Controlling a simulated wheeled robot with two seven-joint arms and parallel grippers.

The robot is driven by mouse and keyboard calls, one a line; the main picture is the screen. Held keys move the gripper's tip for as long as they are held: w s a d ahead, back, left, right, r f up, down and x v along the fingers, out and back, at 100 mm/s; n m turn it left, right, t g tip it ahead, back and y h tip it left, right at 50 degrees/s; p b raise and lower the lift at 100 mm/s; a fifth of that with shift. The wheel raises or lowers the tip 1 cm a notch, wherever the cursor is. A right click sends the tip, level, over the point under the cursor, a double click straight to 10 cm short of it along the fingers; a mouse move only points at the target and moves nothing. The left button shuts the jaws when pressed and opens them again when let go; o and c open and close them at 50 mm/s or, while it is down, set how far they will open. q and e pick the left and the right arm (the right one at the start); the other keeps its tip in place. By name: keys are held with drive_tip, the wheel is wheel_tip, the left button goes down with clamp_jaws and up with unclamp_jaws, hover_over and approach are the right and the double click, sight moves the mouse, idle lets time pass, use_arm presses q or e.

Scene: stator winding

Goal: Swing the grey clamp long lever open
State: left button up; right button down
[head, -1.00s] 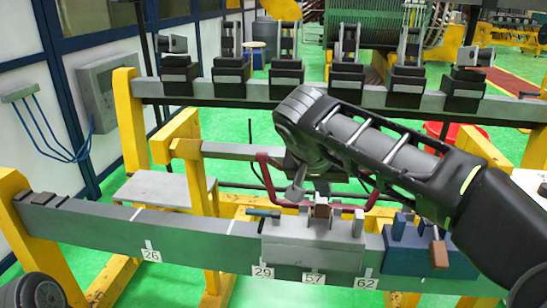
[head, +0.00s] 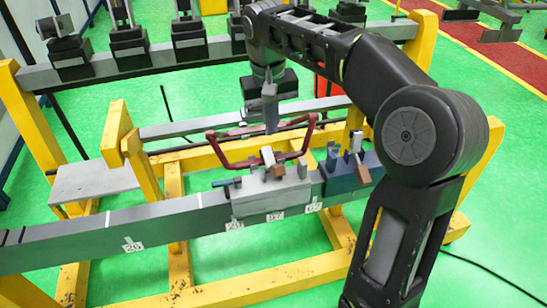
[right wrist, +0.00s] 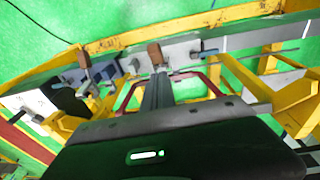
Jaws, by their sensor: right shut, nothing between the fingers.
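The grey clamp (head: 272,203) sits on the long grey rail, with a brown-ended piece and a short pale lever standing up from its top. It also shows in the right wrist view (right wrist: 180,48), its brown end close to my fingertips. My right gripper (head: 271,128) hangs down just behind and above the clamp, fingers shut and empty. In the right wrist view, its fingers (right wrist: 157,84) point towards the brown end; I cannot tell whether they touch it. A dark red coil (head: 225,152) lies behind the clamp, around the fingertips. My left gripper is not in view.
A blue clamp (head: 342,183) with its own brown-ended lever stands right of the grey clamp. Yellow frame posts (head: 116,130) hold the rails. A back rail (head: 110,68) carries several dark clamps. The rail left of the grey clamp is clear.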

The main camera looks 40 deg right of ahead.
drive_tip(key=f+b, duration=0.1)
drive_tip(key=b, duration=0.1)
hover_over(277, 167)
drive_tip(key=w, duration=0.1)
drive_tip(key=f, duration=0.8)
drive_tip(key=shift+w+a, duration=0.2)
drive_tip(key=f, duration=0.1)
drive_tip(key=s+f, duration=0.1)
drive_tip(key=f, duration=0.1)
drive_tip(key=shift+s+f, duration=0.15)
drive_tip(key=shift+s, duration=0.05)
drive_tip(key=shift+s+f, duration=0.15)
drive_tip(key=shift+f, duration=0.15)
drive_tip(key=shift+d+f, duration=0.2)
drive_tip(key=shift+f, duration=0.15)
drive_tip(key=shift+r, duration=0.1)
